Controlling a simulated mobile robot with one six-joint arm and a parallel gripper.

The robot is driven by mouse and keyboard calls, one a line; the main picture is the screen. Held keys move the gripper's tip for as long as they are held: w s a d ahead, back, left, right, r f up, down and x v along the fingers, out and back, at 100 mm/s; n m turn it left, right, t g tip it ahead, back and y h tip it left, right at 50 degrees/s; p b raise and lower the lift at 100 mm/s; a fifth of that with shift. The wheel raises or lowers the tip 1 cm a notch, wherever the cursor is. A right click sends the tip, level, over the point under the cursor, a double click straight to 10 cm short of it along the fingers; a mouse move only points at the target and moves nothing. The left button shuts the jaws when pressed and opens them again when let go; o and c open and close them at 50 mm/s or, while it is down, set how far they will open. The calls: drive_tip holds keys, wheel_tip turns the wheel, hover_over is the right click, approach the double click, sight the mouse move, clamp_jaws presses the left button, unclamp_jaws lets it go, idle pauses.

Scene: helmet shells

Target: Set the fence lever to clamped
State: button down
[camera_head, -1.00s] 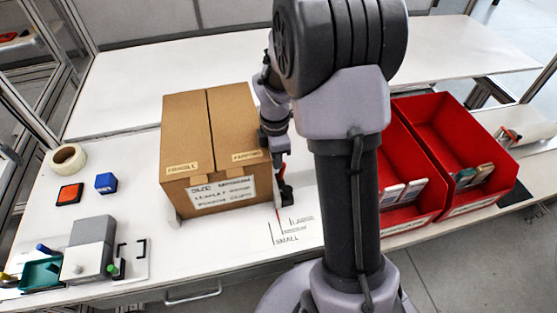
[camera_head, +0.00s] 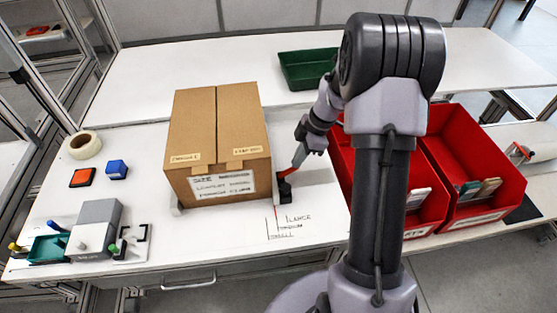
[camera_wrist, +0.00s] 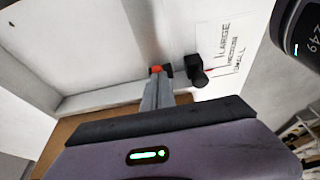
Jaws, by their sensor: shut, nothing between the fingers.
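The fence (camera_wrist: 100,97) is a pale strip along the front of the cardboard box (camera_head: 218,135). At its right end sits a black clamp block with a knob-like lever (camera_head: 285,192); it also shows in the wrist view (camera_wrist: 197,70). A thin red pointer runs from it toward the size marks (camera_head: 290,224), lettered on the table.
Red bins (camera_head: 478,165) stand right of my arm. A green tray (camera_head: 305,70) lies at the back. At the left are a tape roll (camera_head: 84,145), a blue block (camera_head: 116,169), an orange-topped pad (camera_head: 82,178) and a grey box fixture (camera_head: 96,230). The front middle is clear.

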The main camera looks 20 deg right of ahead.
drive_tip(key=shift+s+d+f+b, duration=0.15)
drive_tip(key=shift+d+f+b, duration=0.3)
drive_tip(key=shift+d+f, duration=0.2)
drive_tip(key=shift+s+d+f+b, duration=0.15)
drive_tip(key=shift+d+f+b, duration=0.35)
drive_tip(key=shift+f, duration=0.25)
drive_tip(key=shift+r, duration=0.2)
drive_tip(key=shift+d, duration=0.1)
drive_tip(key=shift+s+d+r+p, duration=0.1)
drive_tip(key=shift+s+d+p, duration=0.2)
drive_tip(key=shift+d, duration=0.35)
drive_tip(key=shift+w, duration=0.1)
